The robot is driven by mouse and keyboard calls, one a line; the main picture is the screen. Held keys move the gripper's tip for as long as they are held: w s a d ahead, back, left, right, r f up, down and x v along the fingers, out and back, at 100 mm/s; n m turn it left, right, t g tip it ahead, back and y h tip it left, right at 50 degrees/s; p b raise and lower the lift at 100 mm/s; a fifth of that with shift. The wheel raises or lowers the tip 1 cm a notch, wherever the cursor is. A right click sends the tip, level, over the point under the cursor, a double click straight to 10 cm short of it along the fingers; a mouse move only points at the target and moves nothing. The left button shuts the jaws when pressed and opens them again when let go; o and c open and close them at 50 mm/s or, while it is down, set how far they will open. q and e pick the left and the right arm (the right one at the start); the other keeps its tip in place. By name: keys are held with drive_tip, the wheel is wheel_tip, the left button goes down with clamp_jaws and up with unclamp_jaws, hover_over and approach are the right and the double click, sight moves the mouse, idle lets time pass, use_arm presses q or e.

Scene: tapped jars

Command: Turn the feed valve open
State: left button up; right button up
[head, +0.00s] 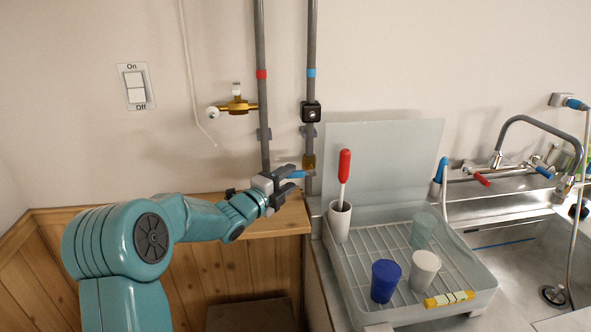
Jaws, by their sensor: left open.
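The valve with a brass body (309,161) sits low on the grey pipe with the blue band. Its blue lever (302,174) points left, roughly level and across the upright pipe. My left gripper (291,178) is open at the lever's left end, with its dark fingers around or just in front of that end. I cannot tell whether they touch it. The gripper hides the lever's tip. My right gripper is out of view.
A second pipe with a red band (261,74) carries a brass side tap (237,105). A black box (311,112) is above the valve. A wooden ledge (285,218) lies below. A dish rack (340,262) with cups and the sink (520,260) are at right.

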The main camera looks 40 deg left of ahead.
sight(294, 176)
use_arm(q)
drive_tip(key=w, duration=0.2)
drive_tip(key=shift+w+r, duration=0.1)
drive_tip(key=shift+w, duration=0.3)
drive_tip(key=shift+w+a+p, duration=0.1)
drive_tip(key=shift+w+p, duration=0.25)
drive_tip(key=shift+w, duration=0.2)
clamp_jaws()
